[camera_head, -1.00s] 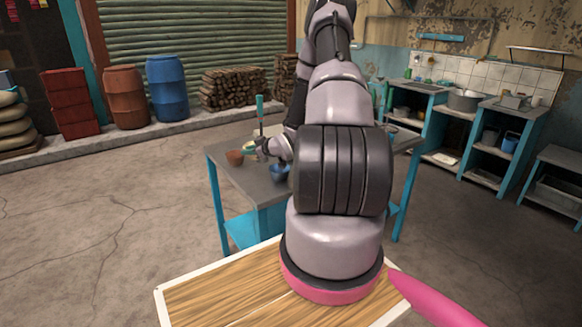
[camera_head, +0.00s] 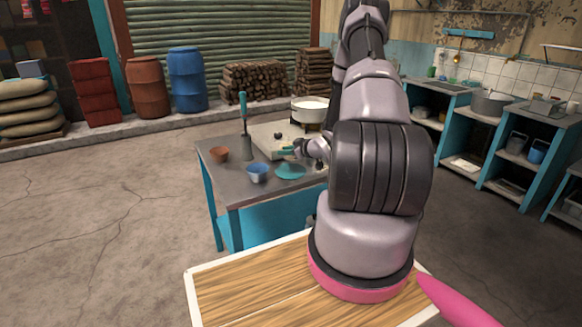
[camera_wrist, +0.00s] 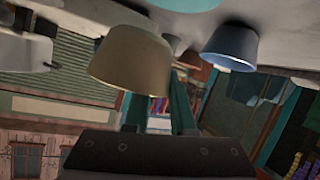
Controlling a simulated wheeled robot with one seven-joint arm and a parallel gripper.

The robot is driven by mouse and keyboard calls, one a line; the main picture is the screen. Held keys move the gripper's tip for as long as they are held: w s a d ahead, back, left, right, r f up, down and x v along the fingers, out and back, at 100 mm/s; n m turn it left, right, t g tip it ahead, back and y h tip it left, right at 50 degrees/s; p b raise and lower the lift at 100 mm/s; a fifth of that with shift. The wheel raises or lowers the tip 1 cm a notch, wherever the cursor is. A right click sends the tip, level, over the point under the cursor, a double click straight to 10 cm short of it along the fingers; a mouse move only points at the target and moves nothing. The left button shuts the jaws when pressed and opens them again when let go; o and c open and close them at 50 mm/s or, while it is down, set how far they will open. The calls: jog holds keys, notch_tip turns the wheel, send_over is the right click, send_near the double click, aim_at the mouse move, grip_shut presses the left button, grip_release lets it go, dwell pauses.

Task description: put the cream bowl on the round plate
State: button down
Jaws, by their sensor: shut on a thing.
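My gripper (camera_head: 290,151) is over the table, just behind and above the teal round plate (camera_head: 290,172). In the wrist view its teal fingers (camera_wrist: 160,102) are shut on the cream bowl (camera_wrist: 130,62), which is off the table surface. A strip of the plate (camera_wrist: 182,4) shows at the top edge of the wrist view. I cannot make out the cream bowl in the head view, where my arm and fingers crowd that spot. The plate looks empty.
A blue bowl (camera_head: 257,173) stands just left of the plate and also shows in the wrist view (camera_wrist: 231,47). A brown pot (camera_head: 219,154) and a teal-handled tool (camera_head: 244,125) stand further left. A white pot (camera_head: 310,108) is at the back.

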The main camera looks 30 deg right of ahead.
jog(key=shift+f, duration=3)
jog(key=shift+f, duration=0.1)
jog(key=c, duration=0.8)
grip_release()
jog(key=shift+o, duration=0.2)
